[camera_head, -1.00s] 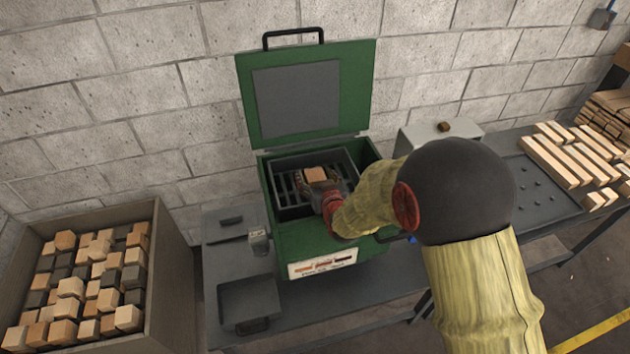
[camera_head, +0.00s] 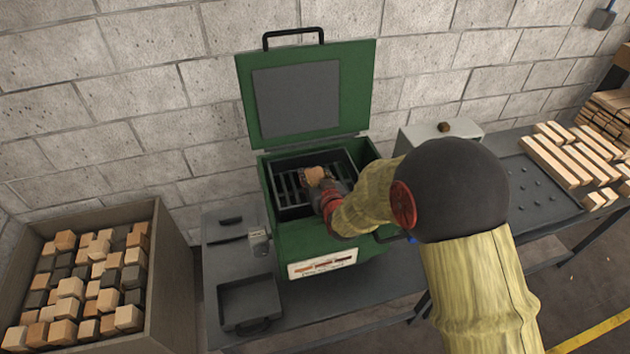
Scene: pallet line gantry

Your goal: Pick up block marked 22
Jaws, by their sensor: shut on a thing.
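A small light-brown wooden block (camera_head: 315,174) is inside the open green box (camera_head: 318,258), over its dark slatted tray. My gripper (camera_head: 318,178) reaches into the box from the right and is shut on this block. The gripper's fingers are small and dark in this view. No number can be read on the block, so I cannot tell whether it is the one marked 22. I cannot tell whether the block touches the slats.
The green lid (camera_head: 305,95) stands open against the wall. A large bin (camera_head: 172,262) of light and dark blocks stands at the left. An empty dark tray (camera_head: 250,298) lies on the bench. Wooden bars (camera_head: 557,160) lie on the right table.

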